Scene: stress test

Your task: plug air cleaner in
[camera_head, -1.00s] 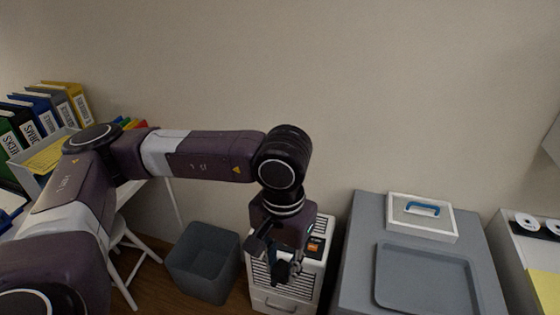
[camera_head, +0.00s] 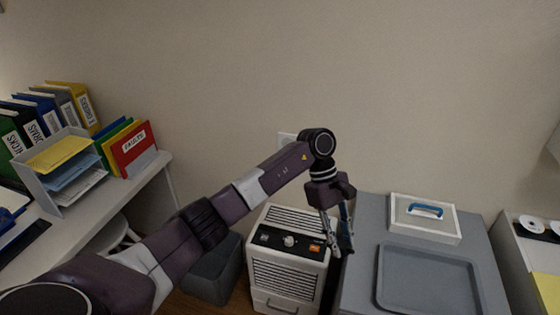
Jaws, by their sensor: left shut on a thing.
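The air cleaner (camera_head: 278,276) is a white box with a grille, a knob and an orange switch on its sloped top panel. It stands on the floor by the wall. My left gripper (camera_head: 341,246) points down just right of the air cleaner, at the left edge of the grey cabinet. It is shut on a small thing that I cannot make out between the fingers. No plug or cord can be made out. My right gripper is not in view.
The grey cabinet (camera_head: 362,238) at the right carries a grey tray (camera_head: 428,281) and a white case (camera_head: 424,226) with a blue handle. A grey bin (camera_head: 210,278) stands left of the air cleaner, partly behind my arm. A desk with folders is at the left.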

